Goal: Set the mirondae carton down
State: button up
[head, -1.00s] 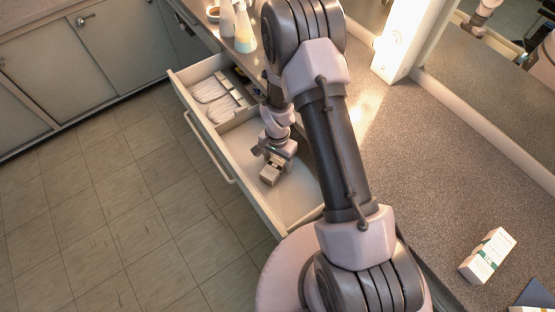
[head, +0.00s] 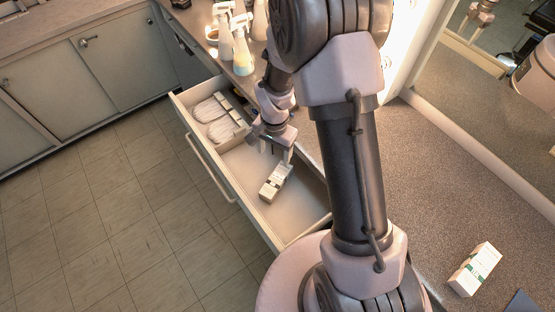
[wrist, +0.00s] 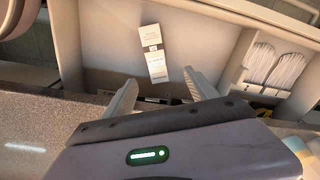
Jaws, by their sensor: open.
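A small white carton with dark print (head: 275,183) lies in the empty front compartment of the open drawer (head: 309,213). It also shows in the wrist view (wrist: 154,53), flat on the drawer floor; its print is too small to read. My gripper (head: 279,154) is open and empty, just above and behind the carton. In the wrist view the spread fingers (wrist: 160,84) are apart from the carton, with a gap between.
Another white carton with a green band (head: 475,268) lies on the speckled counter (head: 440,180) at right. Packs of white items (head: 213,108) fill the drawer's far compartment. Spray bottles (head: 241,45) stand on the counter beyond the drawer. The tiled floor is clear.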

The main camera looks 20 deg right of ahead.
jog(key=s+a+r+n+t, duration=0.1)
jog(key=s+r+n+t, duration=0.15)
jog(key=r, duration=1.25)
jog(key=s+a+r+n+t+y, duration=0.2)
jog(key=s+a+r+t, duration=0.1)
jog(key=s+r, duration=1.1)
jog(key=s, duration=0.2)
jog(key=shift+s+a+n, duration=0.15)
jog(key=shift+s+n, duration=0.2)
jog(key=shift+s, duration=0.05)
